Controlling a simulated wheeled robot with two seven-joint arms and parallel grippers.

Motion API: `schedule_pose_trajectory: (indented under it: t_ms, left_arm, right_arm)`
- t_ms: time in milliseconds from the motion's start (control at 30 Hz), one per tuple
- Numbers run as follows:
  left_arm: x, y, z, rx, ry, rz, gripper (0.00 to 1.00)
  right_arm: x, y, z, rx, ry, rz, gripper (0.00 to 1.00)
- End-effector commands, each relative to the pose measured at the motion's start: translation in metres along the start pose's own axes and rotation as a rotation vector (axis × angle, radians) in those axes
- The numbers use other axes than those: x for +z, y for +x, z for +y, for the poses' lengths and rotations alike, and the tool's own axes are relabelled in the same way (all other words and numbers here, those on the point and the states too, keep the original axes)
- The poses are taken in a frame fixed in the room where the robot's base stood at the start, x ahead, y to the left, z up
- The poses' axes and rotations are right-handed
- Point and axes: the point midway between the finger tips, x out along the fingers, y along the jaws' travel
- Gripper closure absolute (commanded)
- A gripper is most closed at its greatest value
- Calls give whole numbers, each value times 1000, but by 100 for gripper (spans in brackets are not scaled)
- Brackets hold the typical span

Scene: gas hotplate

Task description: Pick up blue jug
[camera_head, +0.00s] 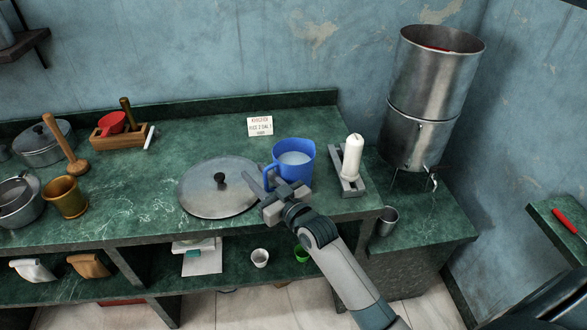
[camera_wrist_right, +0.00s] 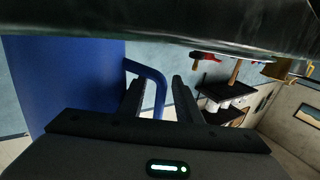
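The blue jug (camera_head: 300,160) stands upright on the green counter with whitish contents inside. Its handle is on the left side. My right gripper (camera_head: 265,184) is at this handle, in front of the jug. In the right wrist view, the jug's blue body (camera_wrist_right: 75,85) fills the left side. The two fingers of my right gripper (camera_wrist_right: 160,100) are apart there, with the blue handle (camera_wrist_right: 156,78) between them, close to the left finger. Whether a finger touches the handle I cannot tell. My left gripper is not in view.
A round metal lid (camera_head: 212,195) lies left of the jug. A white candle-like cylinder on a metal stand (camera_head: 349,185) is close on its right. A tall metal container (camera_head: 425,95) stands at the right.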

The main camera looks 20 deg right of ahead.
Motion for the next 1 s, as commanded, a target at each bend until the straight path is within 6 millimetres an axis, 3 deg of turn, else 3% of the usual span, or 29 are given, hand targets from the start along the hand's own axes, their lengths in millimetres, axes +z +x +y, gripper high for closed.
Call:
schedule_pose_trajectory:
  t_ms: [100, 233, 700, 1000]
  left_arm:
    - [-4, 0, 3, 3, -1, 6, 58]
    - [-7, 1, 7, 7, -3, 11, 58]
    - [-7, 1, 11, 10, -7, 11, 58]
    - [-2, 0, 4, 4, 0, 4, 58]
  right_arm:
    - [0, 0, 0, 0, 0, 0, 69]
    - [0, 0, 0, 0, 0, 0, 100]
    - [1, 0, 0, -1, 2, -2, 100]
    - [2, 0, -1, -1, 4, -3, 100]
